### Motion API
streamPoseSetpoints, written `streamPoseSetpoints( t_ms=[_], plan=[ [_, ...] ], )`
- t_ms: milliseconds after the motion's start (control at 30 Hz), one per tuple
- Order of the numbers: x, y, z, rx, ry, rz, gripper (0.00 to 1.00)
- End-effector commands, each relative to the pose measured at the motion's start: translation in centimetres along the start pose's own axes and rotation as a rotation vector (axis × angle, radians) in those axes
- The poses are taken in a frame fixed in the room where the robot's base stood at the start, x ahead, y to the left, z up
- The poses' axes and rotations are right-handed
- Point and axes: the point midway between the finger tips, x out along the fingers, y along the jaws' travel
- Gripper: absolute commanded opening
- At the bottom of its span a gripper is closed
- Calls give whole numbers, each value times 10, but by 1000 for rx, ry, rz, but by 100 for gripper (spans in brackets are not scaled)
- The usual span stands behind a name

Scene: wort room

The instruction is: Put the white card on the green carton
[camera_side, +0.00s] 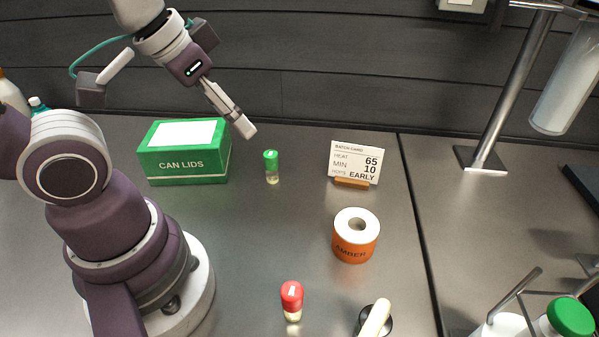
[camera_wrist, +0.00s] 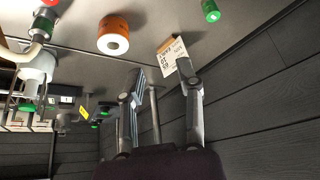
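The white batch card (camera_side: 354,160) stands upright in a small wooden holder (camera_side: 352,183) at the back right of the work area, with dark print on its face. In the wrist view the card (camera_wrist: 168,62) is partly covered by the right finger. The green carton (camera_side: 185,168), marked CAN LIDS, stands at the back left, with a flat white panel (camera_side: 184,133) on top. My gripper (camera_side: 244,128) is in the air right of the carton and left of the card. In the wrist view its fingers (camera_wrist: 162,72) are apart with nothing held between them.
A green-capped vial (camera_side: 272,168) stands between carton and card. An orange AMBER roll (camera_side: 355,240) is in front of the card. A red-capped vial (camera_side: 292,300) and a pale-handled tool (camera_side: 374,318) are at the front. A metal post (camera_side: 512,90) rises at right.

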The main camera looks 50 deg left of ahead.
Motion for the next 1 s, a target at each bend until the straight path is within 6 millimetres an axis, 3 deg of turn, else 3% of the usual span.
streamPoseSetpoints(
  t_ms=[300,467,767,867,1000],
  plan=[
    [1,-1,-2,-19,-11,-9,35],
    [17,-6,-22,-210,-148,-74,35],
    [104,-1,-59,-887,-523,9,35],
    [132,-2,-70,-1178,-650,113,35],
    [162,-19,-90,-1645,-830,308,35]
  ],
)
